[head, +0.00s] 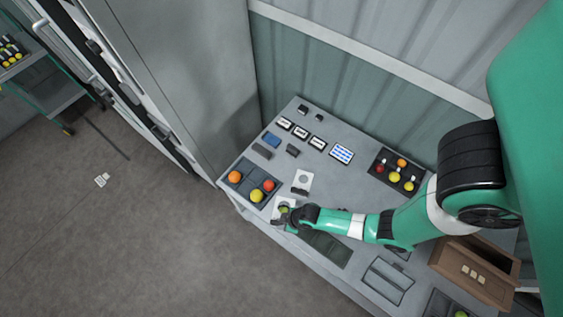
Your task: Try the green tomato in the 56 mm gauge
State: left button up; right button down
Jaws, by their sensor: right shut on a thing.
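My right gripper (288,216) reaches in from the right and is shut on the green tomato (283,210), at the front left of the grey table. The tomato is over a white gauge plate (277,203), and the gripper hides part of both. I cannot tell whether the tomato sits in the hole or just above it. A second white gauge plate with a round hole (302,181) stands just behind. The size marks are too small to read, so I cannot tell which is the 56 mm gauge. My left gripper is not in view.
A dark tray (244,194) with orange, red and yellow tomatoes lies to the left. Another tray (383,157) with tomatoes is at the back right. Small labelled blocks (301,132) and a blue-dotted card (342,153) lie behind. A brown wooden box (447,260) stands at the right.

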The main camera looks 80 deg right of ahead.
aim_at(284, 211)
jog(key=shift+f+b, duration=1.65)
jog(key=shift+f, duration=0.55)
jog(key=shift+f+b, duration=1.5)
jog(key=shift+f, duration=0.1)
